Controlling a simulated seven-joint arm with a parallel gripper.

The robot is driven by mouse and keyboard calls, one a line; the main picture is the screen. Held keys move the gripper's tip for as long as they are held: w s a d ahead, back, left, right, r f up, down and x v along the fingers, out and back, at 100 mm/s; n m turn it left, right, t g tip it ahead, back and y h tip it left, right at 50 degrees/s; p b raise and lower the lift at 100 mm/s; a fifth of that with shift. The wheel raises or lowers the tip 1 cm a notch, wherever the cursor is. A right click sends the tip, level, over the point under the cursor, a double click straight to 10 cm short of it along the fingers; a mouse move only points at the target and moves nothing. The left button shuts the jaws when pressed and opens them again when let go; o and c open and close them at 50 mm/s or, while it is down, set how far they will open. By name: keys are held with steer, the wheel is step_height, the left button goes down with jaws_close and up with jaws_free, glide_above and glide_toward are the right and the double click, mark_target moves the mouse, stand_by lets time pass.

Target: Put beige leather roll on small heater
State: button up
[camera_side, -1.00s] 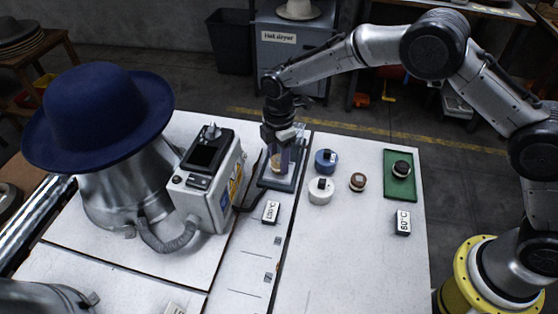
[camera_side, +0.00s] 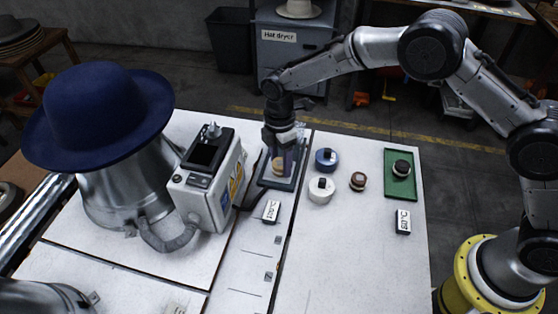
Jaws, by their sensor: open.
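The beige leather roll (camera_side: 279,167) is low over or on a small grey plate (camera_side: 275,184) left of centre, beside a 120°C label; this plate may be the small heater. My gripper (camera_side: 285,155) is directly above the roll with its fingers open. The fingers partly hide the roll, and I cannot tell whether they touch it. A green plate (camera_side: 400,191) at the right, with a 60°C label (camera_side: 403,222), carries a dark-topped roll (camera_side: 401,168).
A blue roll (camera_side: 326,160), a white roll (camera_side: 321,190) and a brown roll (camera_side: 358,181) stand right of my gripper. A boxy machine (camera_side: 207,180) and a blue hat (camera_side: 98,115) on a metal form are at the left. The front of the white table is clear.

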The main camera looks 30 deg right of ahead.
mark_target(279, 162)
step_height(279, 162, up, 12)
steer(key=shift+w, duration=0.2)
steer(key=s+d+r+m+t, duration=0.3)
steer(key=s+d+r+m, duration=0.6)
steer(key=s+d+r, duration=0.45)
steer(key=s+d+f+m+t, duration=0.1)
steer(key=s+d+m, duration=0.2)
steer(key=s, duration=0.6)
steer(key=s+d+f+m+t, duration=0.1)
steer(key=s+d+m, duration=0.2)
steer(key=s+m, duration=0.3)
steer(key=s, duration=0.4)
steer(key=shift+t, duration=0.4)
steer(key=shift+d, duration=0.1)
